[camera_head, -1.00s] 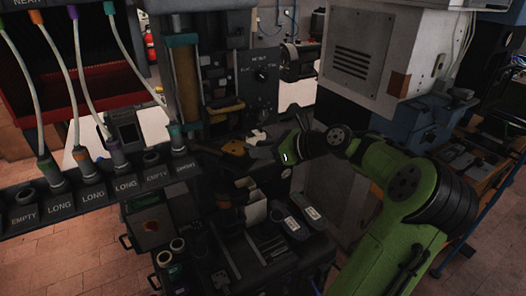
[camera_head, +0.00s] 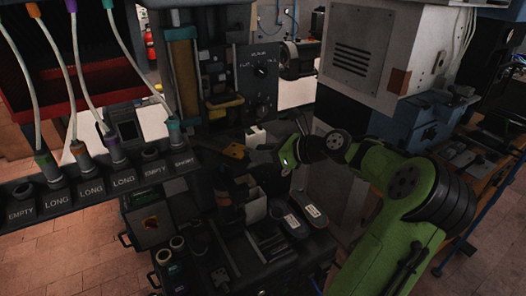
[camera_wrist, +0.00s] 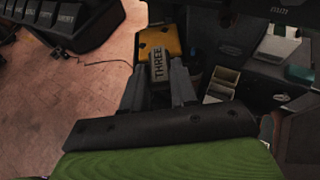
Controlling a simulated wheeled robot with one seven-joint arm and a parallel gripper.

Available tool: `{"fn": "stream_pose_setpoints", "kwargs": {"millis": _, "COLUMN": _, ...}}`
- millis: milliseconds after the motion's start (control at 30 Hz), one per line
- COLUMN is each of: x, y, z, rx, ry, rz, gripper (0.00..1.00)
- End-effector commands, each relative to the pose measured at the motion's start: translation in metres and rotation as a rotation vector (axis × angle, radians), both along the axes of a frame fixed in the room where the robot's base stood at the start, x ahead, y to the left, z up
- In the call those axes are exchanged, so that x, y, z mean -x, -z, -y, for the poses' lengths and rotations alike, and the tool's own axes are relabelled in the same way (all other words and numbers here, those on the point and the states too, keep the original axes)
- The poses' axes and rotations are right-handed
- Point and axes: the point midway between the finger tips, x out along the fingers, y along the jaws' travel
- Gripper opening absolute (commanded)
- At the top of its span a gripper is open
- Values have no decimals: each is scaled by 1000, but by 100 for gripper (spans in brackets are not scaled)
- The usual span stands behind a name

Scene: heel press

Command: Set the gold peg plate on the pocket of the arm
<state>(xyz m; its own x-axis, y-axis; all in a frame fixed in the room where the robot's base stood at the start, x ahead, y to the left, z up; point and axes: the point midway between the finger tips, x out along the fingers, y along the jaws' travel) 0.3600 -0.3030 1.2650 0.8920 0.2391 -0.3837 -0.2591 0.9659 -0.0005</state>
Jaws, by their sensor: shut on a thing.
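The gold peg plate (camera_head: 234,151) is in front of the dark press, just left of my gripper (camera_head: 258,157). In the wrist view the gold plate (camera_wrist: 172,38) lies beyond my fingertips. A grey block lettered THREE (camera_wrist: 159,66) is between the fingers (camera_wrist: 158,82) and meets the plate's near edge. My gripper is shut on this plate by its grey block and holds it out over the dark machine. Any pegs on its underside are hidden. I cannot clearly make out the arm's pocket among the dark parts.
A rack (camera_head: 95,188) with labelled slots and hoses stands at the left. Two dark pads with white labels (camera_head: 312,211) lie on the machine bed. A white block (camera_head: 255,136) stands behind my gripper. A grey cabinet (camera_head: 365,60) is at the right. Brick floor shows at the lower left.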

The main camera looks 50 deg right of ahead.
Motion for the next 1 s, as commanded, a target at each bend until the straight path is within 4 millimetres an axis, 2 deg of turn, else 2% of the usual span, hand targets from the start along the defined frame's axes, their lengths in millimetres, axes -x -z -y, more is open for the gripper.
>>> {"fn": "stream_pose_setpoints", "kwargs": {"millis": 400, "x": 0, "y": 4, "z": -1, "rx": 0, "ry": -1, "rz": 1, "gripper": 0}}
{"fn": "stream_pose_setpoints", "kwargs": {"millis": 433, "x": 0, "y": 4, "z": -1, "rx": 0, "ry": -1, "rz": 1, "gripper": 32}}
{"fn": "stream_pose_setpoints", "kwargs": {"millis": 600, "x": 0, "y": 4, "z": 0, "rx": 1, "ry": -1, "rz": 0, "gripper": 57}}
{"fn": "stream_pose_setpoints", "kwargs": {"millis": 867, "x": 1, "y": 5, "z": 0, "rx": 0, "ry": 0, "rz": -2, "gripper": 57}}
{"fn": "stream_pose_setpoints", "kwargs": {"millis": 1000, "x": 15, "y": -2, "z": 5, "rx": 0, "ry": 4, "rz": -1, "gripper": 57}}
